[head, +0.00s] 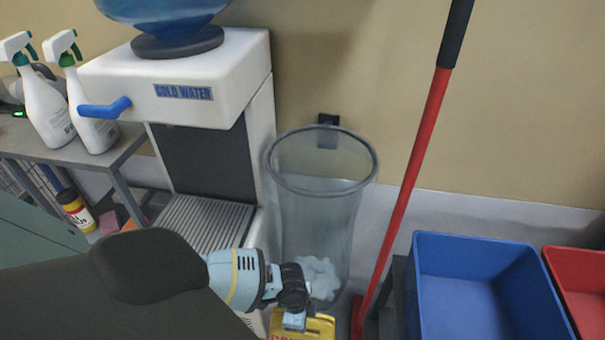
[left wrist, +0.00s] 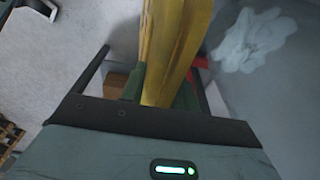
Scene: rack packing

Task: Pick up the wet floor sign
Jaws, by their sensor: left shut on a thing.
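The wet floor sign (head: 318,328) is yellow with red lettering, and only its top part shows at the bottom edge of the head view. My left gripper (head: 294,318) is at the sign's top and shut on it. In the left wrist view the yellow sign (left wrist: 175,50) runs up from between the fingers of my left gripper (left wrist: 158,92). The sign's lower part is out of the head view. My right gripper is not in view.
A clear bin (head: 318,220) with crumpled white paper stands just behind the sign. A red-handled pole (head: 415,165) leans right of it. Blue (head: 480,245) and red (head: 580,262) tubs are at right. A water cooler (head: 215,75) and spray bottles (head: 45,105) are at left.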

